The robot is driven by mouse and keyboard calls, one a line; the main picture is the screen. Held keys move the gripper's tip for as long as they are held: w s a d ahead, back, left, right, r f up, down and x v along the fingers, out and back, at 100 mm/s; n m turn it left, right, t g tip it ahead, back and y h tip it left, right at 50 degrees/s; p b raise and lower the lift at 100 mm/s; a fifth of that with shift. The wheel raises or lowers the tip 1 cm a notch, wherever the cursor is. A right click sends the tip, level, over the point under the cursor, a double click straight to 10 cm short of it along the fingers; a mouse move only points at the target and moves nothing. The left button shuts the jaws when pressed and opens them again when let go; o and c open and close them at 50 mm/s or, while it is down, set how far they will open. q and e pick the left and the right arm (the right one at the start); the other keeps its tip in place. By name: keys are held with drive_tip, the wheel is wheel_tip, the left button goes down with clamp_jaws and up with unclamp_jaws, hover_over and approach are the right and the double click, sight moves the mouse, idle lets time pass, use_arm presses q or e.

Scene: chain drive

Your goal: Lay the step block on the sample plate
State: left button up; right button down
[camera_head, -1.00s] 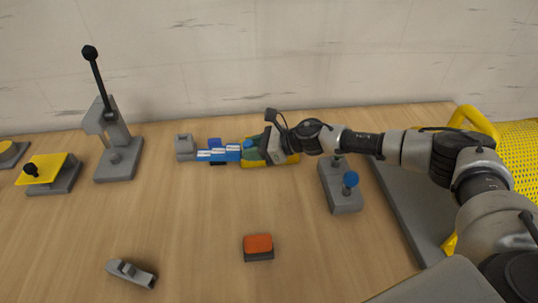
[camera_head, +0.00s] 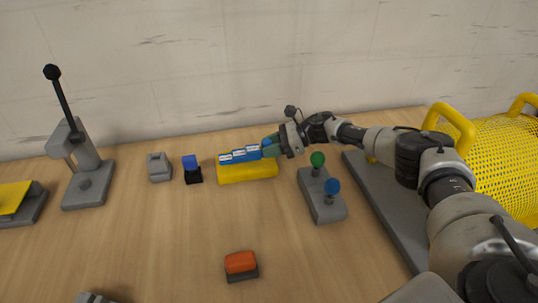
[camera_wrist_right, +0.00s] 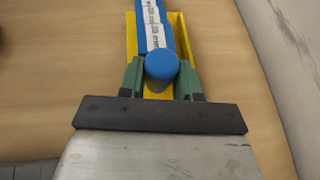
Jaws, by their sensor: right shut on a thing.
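My right gripper (camera_head: 274,145) has green fingers. It is shut on the round blue knob (camera_wrist_right: 162,65) at the near end of a blue bar (camera_wrist_right: 141,27). The bar carries white, step-like pieces (camera_head: 239,155); it looks like the step block, but I cannot be sure. In the head view it lies along the top of a yellow tray (camera_head: 248,174). Whether it touches the tray is unclear. The tray's rim also shows around the bar in the wrist view (camera_wrist_right: 183,45). I cannot tell which thing is the sample plate. My left gripper is not in view.
A small grey block (camera_head: 159,168) and a blue-topped black piece (camera_head: 192,170) stand left of the tray. A grey base with green and blue knobs (camera_head: 322,196) is at right, beside a large grey plate (camera_head: 386,215). A lever press (camera_head: 88,188) stands left. An orange-topped block (camera_head: 241,265) is in front.

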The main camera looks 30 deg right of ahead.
drive_tip(key=shift+f, duration=1.4)
drive_tip(key=shift+f+b, duration=0.15)
drive_tip(key=shift+b, duration=0.2)
drive_tip(key=c, duration=0.8)
unclamp_jaws()
drive_tip(key=shift+r+p, duration=0.3)
drive_tip(key=shift+p, duration=0.1)
drive_tip(key=v, duration=0.6)
drive_tip(key=shift+s+d, duration=0.15)
drive_tip(key=shift+d, duration=0.1)
drive_tip(key=shift+s+d+r, duration=0.15)
drive_tip(key=shift+d, duration=0.15)
